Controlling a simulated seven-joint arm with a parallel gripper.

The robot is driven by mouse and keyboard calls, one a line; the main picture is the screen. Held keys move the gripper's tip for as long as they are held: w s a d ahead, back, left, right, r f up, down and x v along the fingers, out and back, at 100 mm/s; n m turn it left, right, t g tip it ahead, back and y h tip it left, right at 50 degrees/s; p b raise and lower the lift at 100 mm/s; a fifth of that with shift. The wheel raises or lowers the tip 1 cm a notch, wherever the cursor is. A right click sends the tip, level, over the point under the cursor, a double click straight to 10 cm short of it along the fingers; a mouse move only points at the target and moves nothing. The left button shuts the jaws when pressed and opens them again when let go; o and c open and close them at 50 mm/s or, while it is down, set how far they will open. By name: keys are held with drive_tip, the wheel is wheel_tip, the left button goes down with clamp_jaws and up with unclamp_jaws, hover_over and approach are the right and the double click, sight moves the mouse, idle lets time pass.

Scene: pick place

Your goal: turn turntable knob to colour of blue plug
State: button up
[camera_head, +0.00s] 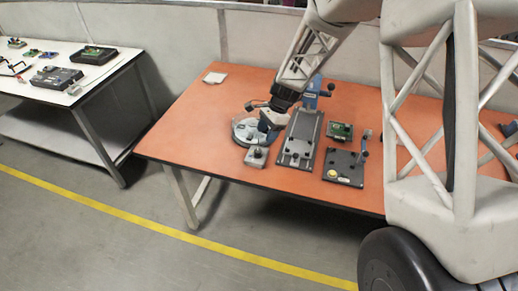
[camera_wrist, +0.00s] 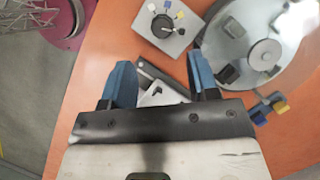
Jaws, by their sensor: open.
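The round grey turntable (camera_head: 243,132) stands on the orange table; it also shows at upper right in the wrist view (camera_wrist: 296,70), with a raised hub and dark blocks on top. The grey knob box (camera_head: 250,163) sits in front of it. In the wrist view the box (camera_wrist: 150,38) bears a black knob (camera_wrist: 162,26) and white, yellow and blue marks; the knob's pointing direction is unclear. A small blue and yellow piece (camera_wrist: 266,107) lies at the turntable's edge; I cannot tell whether it is the blue plug. My gripper (camera_wrist: 160,72) is open, its blue fingers apart, near the knob box.
A dark grey plate fixture (camera_head: 297,143) stands right of the turntable, with a green board (camera_head: 340,131) and a black panel (camera_head: 344,168) beyond. A blue device (camera_head: 312,93) stands behind. A white pad (camera_head: 215,77) lies at the back left.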

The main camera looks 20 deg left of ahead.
sight(258, 151)
drive_tip(key=shift+a+f, duration=0.15)
drive_tip(key=shift+f, duration=0.1)
drive_tip(key=shift+x, duration=3.8)
drive_tip(key=c, duration=0.9)
